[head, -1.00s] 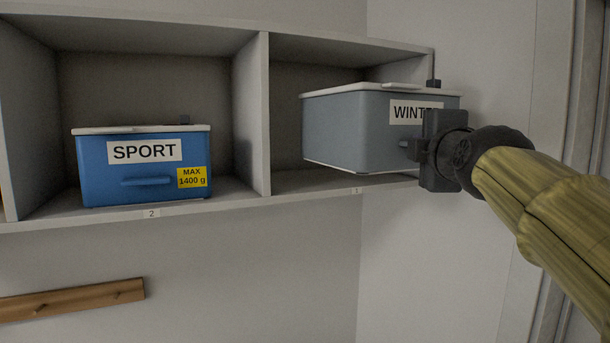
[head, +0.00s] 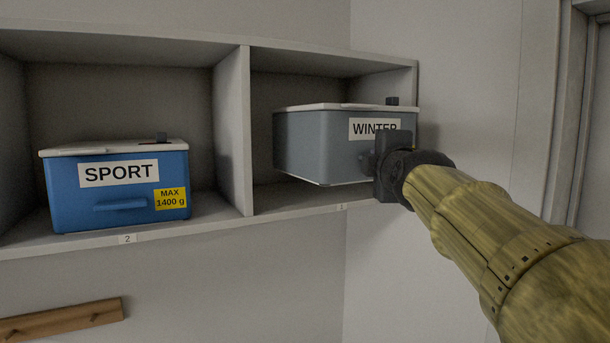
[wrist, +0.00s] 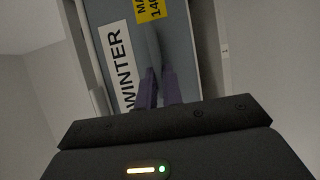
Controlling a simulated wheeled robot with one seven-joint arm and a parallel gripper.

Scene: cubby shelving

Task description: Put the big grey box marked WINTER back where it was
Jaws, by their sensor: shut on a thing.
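The big grey WINTER box (head: 300,145) has a white lid and a small dark block on top. It is partly inside the right compartment, its front sticking out towards me. Its underside looks raised above the shelf floor, and it sits turned relative to the opening. My gripper (head: 374,166) is shut on the handle at its front, below the WINTER label. In the wrist view the fingers (wrist: 160,88) close on the handle of the box (wrist: 182,60), beside the label and a partly cut-off yellow sticker. The box's far end is hidden.
The compartment's left divider (head: 233,130) stands close to the box. A blue SPORT box (head: 115,200) with a yellow MAX 1400 g sticker fills much of the neighbouring compartment. A wooden peg rail (head: 65,318) is below. A wall and door frame (head: 555,110) are at right.

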